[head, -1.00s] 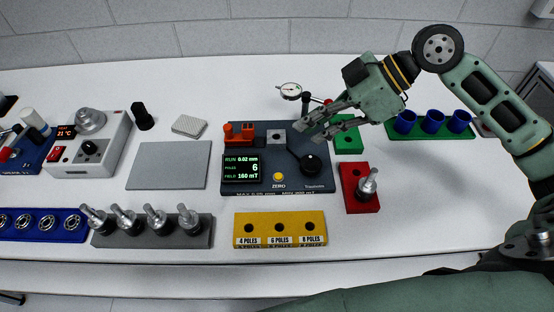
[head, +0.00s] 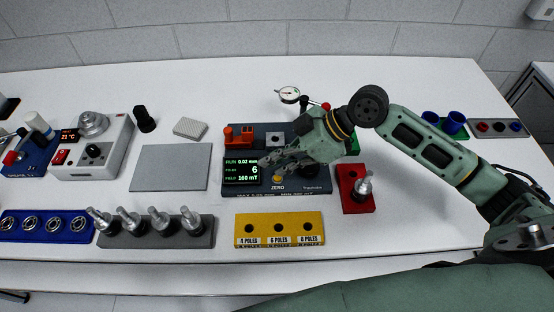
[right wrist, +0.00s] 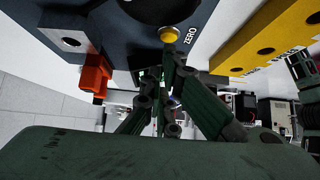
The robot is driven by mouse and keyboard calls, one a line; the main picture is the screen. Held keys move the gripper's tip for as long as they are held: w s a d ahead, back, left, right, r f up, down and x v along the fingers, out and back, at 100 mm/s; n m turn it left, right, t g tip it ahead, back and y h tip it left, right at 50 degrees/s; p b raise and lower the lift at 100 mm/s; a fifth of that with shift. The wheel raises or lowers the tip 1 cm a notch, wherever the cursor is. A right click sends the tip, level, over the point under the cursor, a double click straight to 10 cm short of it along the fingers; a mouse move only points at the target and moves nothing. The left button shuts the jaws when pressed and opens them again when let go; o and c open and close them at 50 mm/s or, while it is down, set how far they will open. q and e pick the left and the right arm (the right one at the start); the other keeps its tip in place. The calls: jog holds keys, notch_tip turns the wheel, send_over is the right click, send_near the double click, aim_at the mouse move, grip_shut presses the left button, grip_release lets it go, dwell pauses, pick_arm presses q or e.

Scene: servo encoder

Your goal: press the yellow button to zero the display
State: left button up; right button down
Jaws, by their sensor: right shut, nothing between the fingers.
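The yellow button (head: 278,179) sits on the dark blue device (head: 232,191), just above the word ZERO. It also shows in the right wrist view (right wrist: 169,35). The device's display (head: 241,169) reads RUN 0.02 mm, POLES 6 and FIELD 160 mT. My right gripper (head: 272,166) is shut and empty. Its fingertips are close to the button, slightly beyond it in the head view; I cannot tell the height gap. In the right wrist view the fingertips (right wrist: 172,55) appear just below the button, with no clear contact. My left gripper is not in view.
A yellow block (head: 279,241) marked with pole counts lies in front of the device. A red block (head: 352,184) with a metal piece stands to its right. Orange parts (head: 238,135) and a dial gauge (head: 289,95) stand at the back. A grey plate (head: 170,168) lies left.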

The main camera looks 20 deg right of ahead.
jog(key=shift+f, duration=0.35)
